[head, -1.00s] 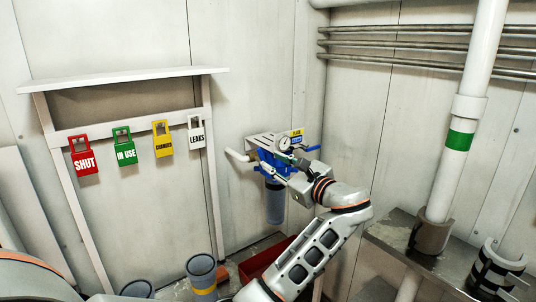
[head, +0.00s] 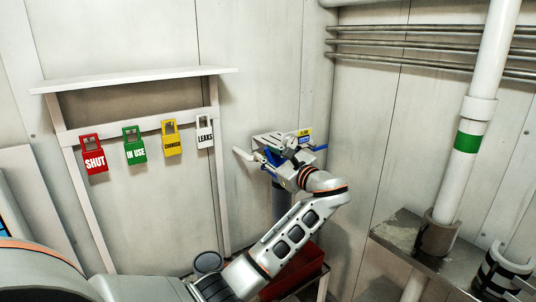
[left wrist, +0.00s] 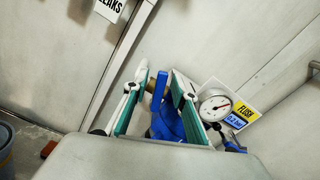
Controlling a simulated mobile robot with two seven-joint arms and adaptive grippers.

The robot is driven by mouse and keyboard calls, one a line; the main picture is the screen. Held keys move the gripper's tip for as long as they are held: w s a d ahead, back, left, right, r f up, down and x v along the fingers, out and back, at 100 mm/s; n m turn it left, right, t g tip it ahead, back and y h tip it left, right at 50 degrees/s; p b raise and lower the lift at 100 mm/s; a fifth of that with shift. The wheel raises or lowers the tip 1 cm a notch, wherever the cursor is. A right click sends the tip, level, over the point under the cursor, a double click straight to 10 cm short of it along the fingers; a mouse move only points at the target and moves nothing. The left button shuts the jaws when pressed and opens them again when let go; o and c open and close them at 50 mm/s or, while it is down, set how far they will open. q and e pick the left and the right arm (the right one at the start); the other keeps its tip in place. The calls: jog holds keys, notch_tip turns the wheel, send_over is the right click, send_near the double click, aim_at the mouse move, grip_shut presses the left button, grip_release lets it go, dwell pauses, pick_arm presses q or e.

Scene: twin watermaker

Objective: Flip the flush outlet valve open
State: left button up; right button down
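The flush outlet assembly is on the back wall, with blue fittings, a round gauge (left wrist: 214,107) and a yellow-and-blue FLUSH sign (left wrist: 240,117). In the left wrist view an upright blue handle-like part (left wrist: 158,92) rises from a blue body (left wrist: 168,125) between my fingers. I cannot tell if this is the outlet valve's handle or whether a finger touches it. My left gripper (left wrist: 160,76) is open, its green-padded fingers on either side of the blue part. In the head view my left gripper (head: 268,159) covers much of the assembly. My right gripper is not in view.
Red SHUT (head: 94,155), green IN USE (head: 134,146), yellow (head: 171,138) and white LEAKS (head: 205,132) tags hang on a frame to the left. A red tray (head: 303,272) is below my arm. A white pipe (head: 475,110) and metal ledge (head: 408,238) are at right.

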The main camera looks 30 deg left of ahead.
pick_arm(q)
grip_shut()
jog(key=shift+s+f, duration=0.1)
jog(key=n, duration=0.2)
jog(key=shift+s+a+f+n+b, duration=0.1)
jog(key=shift+s+f+n+b, duration=0.2)
jog(key=shift+n+b, duration=0.1)
jog(key=f+n+b, duration=0.1)
jog(key=n+b, duration=0.1)
jog(key=n, duration=0.1)
jog(key=s+f+n+b, duration=0.1)
jog(key=n+b, duration=0.1)
jog(key=n, duration=0.2)
jog(key=f+n+b, duration=0.1)
jog(key=n+b, duration=0.1)
jog(key=n, duration=0.1)
jog(key=shift+s+a+n, duration=0.2)
jog(key=shift+a+n, duration=0.1)
jog(key=shift+a, duration=0.05)
